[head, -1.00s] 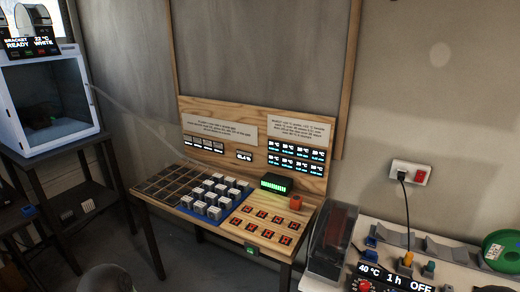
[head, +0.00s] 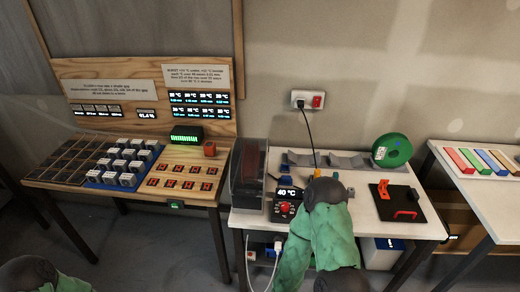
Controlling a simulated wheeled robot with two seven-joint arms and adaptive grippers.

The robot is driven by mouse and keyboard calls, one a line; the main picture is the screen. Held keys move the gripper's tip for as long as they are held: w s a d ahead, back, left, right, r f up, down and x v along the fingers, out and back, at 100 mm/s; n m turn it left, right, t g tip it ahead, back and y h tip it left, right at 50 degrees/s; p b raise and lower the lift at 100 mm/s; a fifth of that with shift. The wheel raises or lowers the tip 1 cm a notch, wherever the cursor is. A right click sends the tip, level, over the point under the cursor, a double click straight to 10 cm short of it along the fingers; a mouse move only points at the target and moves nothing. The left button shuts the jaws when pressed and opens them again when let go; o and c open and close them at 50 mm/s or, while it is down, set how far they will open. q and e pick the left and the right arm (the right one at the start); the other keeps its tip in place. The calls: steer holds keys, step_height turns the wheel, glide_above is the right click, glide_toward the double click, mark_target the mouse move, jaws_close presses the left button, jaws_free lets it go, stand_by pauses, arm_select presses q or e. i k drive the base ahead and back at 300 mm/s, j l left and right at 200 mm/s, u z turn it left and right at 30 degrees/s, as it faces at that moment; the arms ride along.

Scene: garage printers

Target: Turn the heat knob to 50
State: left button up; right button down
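The red heat knob (head: 285,208) is on the front of a black control unit on the white table. That arm (head: 330,235) rises from the bottom centre and stands just right of the knob in the picture. No gripper fingers show on it, so I cannot tell if anything touches the knob. Part of my other arm (head: 65,284) shows at the bottom left, its gripper out of view.
A dark clear-lidded box (head: 249,175) stands left of the unit. A wooden bench (head: 150,203) stands left. A socket (head: 308,100) with a black cable is behind.

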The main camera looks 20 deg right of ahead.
mark_target(284, 206)
steer(key=z, duration=1.2)
steer(key=i+j, duration=0.05)
